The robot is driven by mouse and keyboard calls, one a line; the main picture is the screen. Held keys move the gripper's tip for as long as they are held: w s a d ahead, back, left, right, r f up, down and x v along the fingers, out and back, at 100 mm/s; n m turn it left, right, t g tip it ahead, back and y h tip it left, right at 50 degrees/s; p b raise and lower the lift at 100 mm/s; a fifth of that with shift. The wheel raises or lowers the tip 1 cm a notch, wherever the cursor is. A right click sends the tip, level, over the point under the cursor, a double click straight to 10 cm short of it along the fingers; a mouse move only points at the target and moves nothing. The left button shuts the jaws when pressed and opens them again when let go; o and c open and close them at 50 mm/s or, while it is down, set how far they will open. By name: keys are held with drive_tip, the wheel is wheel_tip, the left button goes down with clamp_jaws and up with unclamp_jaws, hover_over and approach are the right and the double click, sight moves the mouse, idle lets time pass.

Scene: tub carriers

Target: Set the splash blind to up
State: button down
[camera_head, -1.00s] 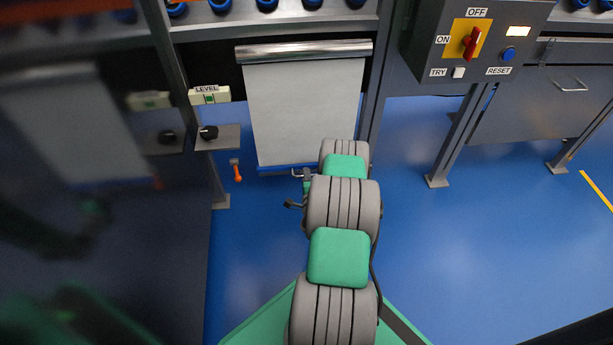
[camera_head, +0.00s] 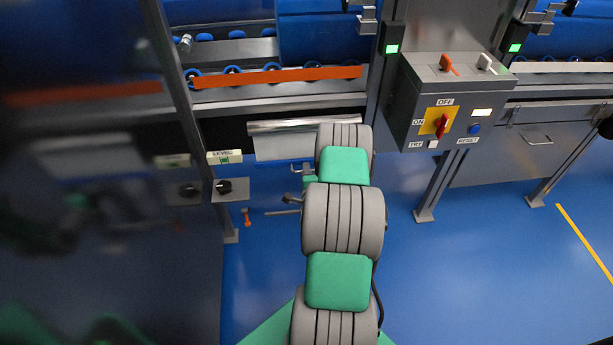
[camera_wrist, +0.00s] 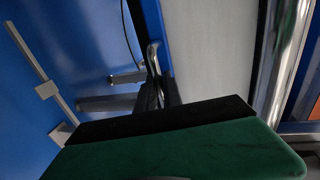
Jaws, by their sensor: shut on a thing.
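The splash blind (camera_head: 285,147) is a white sheet hanging from a shiny metal roller casing (camera_head: 270,126) in the head view. Only a short length of sheet shows below the casing, and my arm hides its right part. In the wrist view the sheet (camera_wrist: 210,50) lies between a blue bottom rail (camera_wrist: 152,28) and the shiny casing (camera_wrist: 285,65). My gripper (camera_wrist: 156,85) is at the blue rail, its dark fingers shut on what looks like a metal pull there. The exact grip is partly hidden by the gripper body.
A control box (camera_head: 437,105) with a red switch stands right of the blind. A LEVEL indicator (camera_head: 224,157) and a black knob (camera_head: 224,187) are at the left. Blue floor (camera_head: 470,260) is open at the right.

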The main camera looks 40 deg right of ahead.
wheel_tip(320, 180, up, 12)
drive_tip(key=p, duration=0.7)
drive_tip(key=shift+r, duration=0.15)
drive_tip(key=shift+w, duration=0.1)
drive_tip(key=c, duration=1.8)
unclamp_jaws()
drive_tip(key=shift+r, duration=0.1)
drive_tip(key=shift+c, duration=0.2)
drive_tip(key=o, duration=0.4)
drive_tip(key=shift+c, duration=0.2)
drive_tip(key=b+v, duration=0.2)
drive_tip(key=v, duration=0.6)
